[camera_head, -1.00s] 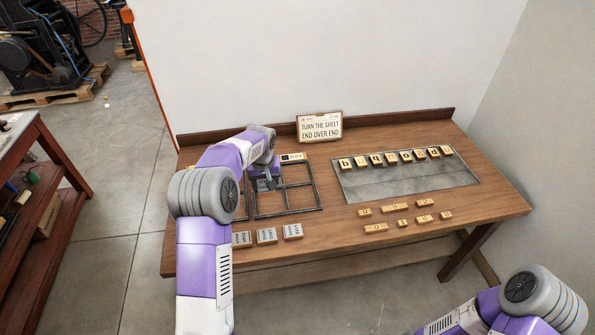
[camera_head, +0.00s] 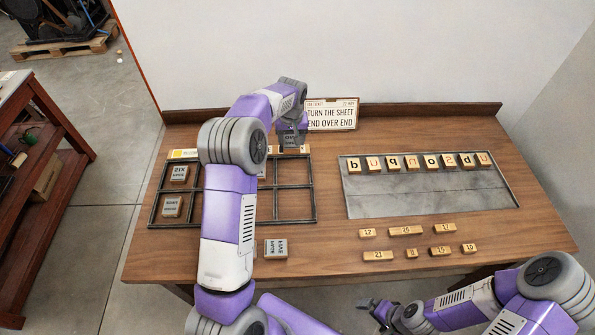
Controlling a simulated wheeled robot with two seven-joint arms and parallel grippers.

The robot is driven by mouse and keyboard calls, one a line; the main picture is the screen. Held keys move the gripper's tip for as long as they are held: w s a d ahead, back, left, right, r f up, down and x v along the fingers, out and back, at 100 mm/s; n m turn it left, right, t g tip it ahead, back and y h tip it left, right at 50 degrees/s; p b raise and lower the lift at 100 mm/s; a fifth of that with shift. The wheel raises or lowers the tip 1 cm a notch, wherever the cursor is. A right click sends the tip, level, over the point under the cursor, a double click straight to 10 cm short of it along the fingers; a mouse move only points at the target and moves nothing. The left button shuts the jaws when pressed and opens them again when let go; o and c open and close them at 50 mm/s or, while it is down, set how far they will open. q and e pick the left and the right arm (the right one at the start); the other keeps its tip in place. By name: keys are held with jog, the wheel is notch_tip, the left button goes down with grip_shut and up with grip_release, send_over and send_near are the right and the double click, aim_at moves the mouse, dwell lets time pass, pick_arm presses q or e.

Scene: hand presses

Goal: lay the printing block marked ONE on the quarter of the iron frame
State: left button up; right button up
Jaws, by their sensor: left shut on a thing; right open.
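The dark iron frame (camera_head: 316,200) lies on the left half of the bench, divided by bars into compartments. My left gripper (camera_head: 292,128) is shut on a grey-faced printing block (camera_head: 291,140) above the frame's back right edge. The held block's marking is too small to read. Two more printing blocks lie in the frame's left compartments, one at the back (camera_head: 179,174) and one in front (camera_head: 172,207). Another block (camera_head: 275,249) lies on the wood before the frame. My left arm hides the frame's middle. My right gripper (camera_head: 380,312) is open and empty, off the bench's front.
A sign (camera_head: 331,114) reading TURN THE SHEET END OVER END stands at the back. A metal tray (camera_head: 430,204) with a row of letter blocks (camera_head: 424,162) lies right. Several small numbered pieces (camera_head: 405,230) lie before it. The frame's right front compartment looks empty.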

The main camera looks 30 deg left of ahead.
pick_arm(q)
jog(key=b, duration=0.4)
send_over(293, 171)
jog(key=f, duration=0.4)
jog(key=shift+s+d+f, duration=0.15)
jog(key=shift+s+f, duration=0.15)
jog(key=shift+f, duration=0.1)
notch_tip(293, 171, down, 10)
jog(key=shift+f+b, duration=0.1)
jog(key=shift+b, duration=0.65)
jog(key=o, duration=1.1)
